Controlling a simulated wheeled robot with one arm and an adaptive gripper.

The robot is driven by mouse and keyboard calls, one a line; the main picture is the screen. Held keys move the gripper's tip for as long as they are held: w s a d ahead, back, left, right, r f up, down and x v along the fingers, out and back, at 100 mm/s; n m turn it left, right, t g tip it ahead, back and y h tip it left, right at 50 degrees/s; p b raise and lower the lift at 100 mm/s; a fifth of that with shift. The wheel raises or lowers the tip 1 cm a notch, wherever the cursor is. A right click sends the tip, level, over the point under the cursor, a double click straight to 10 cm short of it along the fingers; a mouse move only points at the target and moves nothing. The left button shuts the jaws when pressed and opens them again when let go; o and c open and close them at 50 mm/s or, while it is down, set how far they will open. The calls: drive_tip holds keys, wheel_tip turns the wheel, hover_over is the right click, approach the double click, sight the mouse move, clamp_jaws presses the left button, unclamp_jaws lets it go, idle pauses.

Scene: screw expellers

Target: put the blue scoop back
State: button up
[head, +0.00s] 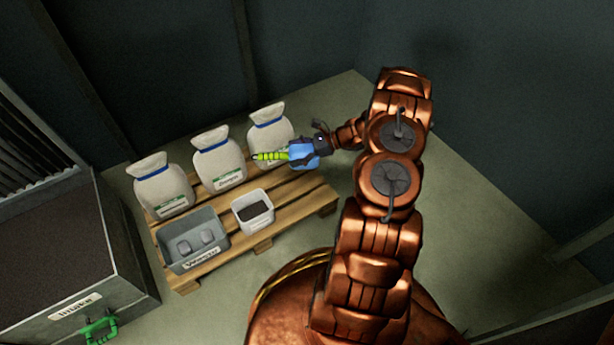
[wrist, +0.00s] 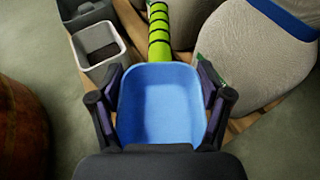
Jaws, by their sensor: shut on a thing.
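My gripper (head: 318,145) is shut on the blue scoop (head: 302,156) and holds it over the right end of the pallet, in front of the right sack. The scoop has a blue pan and a ribbed lime-green handle pointing left in the head view. In the wrist view the blue pan (wrist: 160,103) lies between the two dark fingers of my gripper (wrist: 161,85), with the handle pointing away. The pan looks empty. Whether the scoop touches the sack or pallet is unclear.
A wooden pallet (head: 290,196) carries three pale sacks with labels (head: 162,185) (head: 219,158) (head: 270,125). A grey bin (head: 213,252) holding two grey lumps and a white bin (head: 246,222) with dark contents stand in front. A dark machine labelled Intake (head: 75,306) has a green handle (head: 98,328).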

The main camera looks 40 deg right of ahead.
drive_tip(key=shift+n+g+y, duration=0.5)
drive_tip(key=shift+n+g, duration=0.2)
drive_tip(key=shift+s+a+f+b, duration=0.1)
drive_tip(key=shift+s+f+b, duration=0.8)
drive_tip(key=shift+f, duration=1.05)
drive_tip(key=shift+s+d+f+b, duration=0.1)
drive_tip(key=shift+s+f+b, duration=0.35)
drive_tip(key=shift+s+f, duration=1.2)
drive_tip(key=shift+s+a+f+b, duration=0.1)
drive_tip(key=shift+s+f+b, duration=0.6)
drive_tip(key=shift+f, duration=1.8)
drive_tip(key=shift+w+f, duration=0.1)
drive_tip(key=shift+f, duration=0.5)
drive_tip(key=o, duration=1.3)
drive_tip(key=v, duration=1.2)
drive_tip(key=shift+r, duration=0.1)
